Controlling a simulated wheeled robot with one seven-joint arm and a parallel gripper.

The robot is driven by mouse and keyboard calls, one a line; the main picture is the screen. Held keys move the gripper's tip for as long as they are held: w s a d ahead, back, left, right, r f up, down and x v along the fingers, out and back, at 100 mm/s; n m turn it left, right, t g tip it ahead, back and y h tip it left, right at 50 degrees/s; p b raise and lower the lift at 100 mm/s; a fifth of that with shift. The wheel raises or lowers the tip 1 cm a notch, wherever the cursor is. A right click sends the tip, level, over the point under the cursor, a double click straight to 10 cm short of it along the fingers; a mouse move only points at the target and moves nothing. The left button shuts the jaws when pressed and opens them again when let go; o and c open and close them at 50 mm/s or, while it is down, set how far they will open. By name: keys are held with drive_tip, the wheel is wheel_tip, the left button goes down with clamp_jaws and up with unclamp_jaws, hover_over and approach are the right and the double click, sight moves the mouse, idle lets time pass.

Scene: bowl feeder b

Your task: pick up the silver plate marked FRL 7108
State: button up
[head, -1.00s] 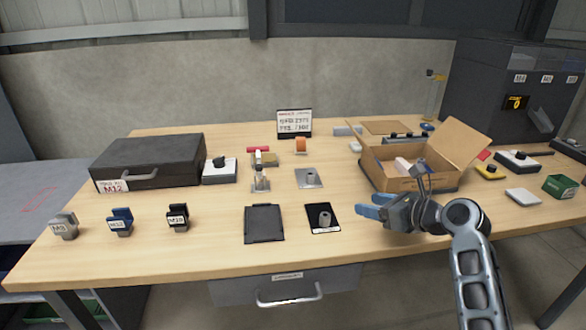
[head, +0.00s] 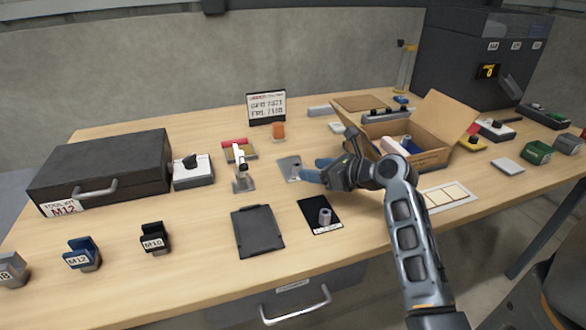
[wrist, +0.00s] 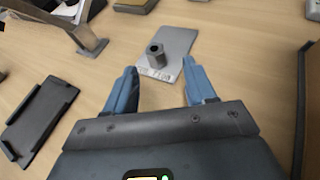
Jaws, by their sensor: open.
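The silver plate (head: 285,162) lies flat on the table near its middle. In the wrist view the silver plate (wrist: 180,40) carries a short grey hollow cylinder (wrist: 155,55) standing near its front edge. A small label (wrist: 154,74) is on that edge, too blurred to read surely. My gripper (head: 308,172) is open and empty, just right of the plate. In the wrist view its blue fingers (wrist: 159,78) point at the plate's labelled edge, the right one by its right corner. I cannot tell their height. The gripper hides part of the plate in the head view.
A black plate with a similar cylinder (head: 312,212) lies in front, beside a dark empty tray (head: 257,240). A small stand (head: 240,178) is left of the silver plate. An open cardboard box (head: 425,158) stands to the right. A sign (head: 266,108) stands behind.

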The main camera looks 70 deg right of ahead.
sight(300, 166)
drive_tip(key=x, duration=0.5)
drive_tip(key=shift+w+a+r, duration=0.2)
drive_tip(key=shift+w+r, duration=0.05)
drive_tip(key=shift+r, duration=0.2)
drive_tip(key=shift+c, duration=0.4)
clamp_jaws()
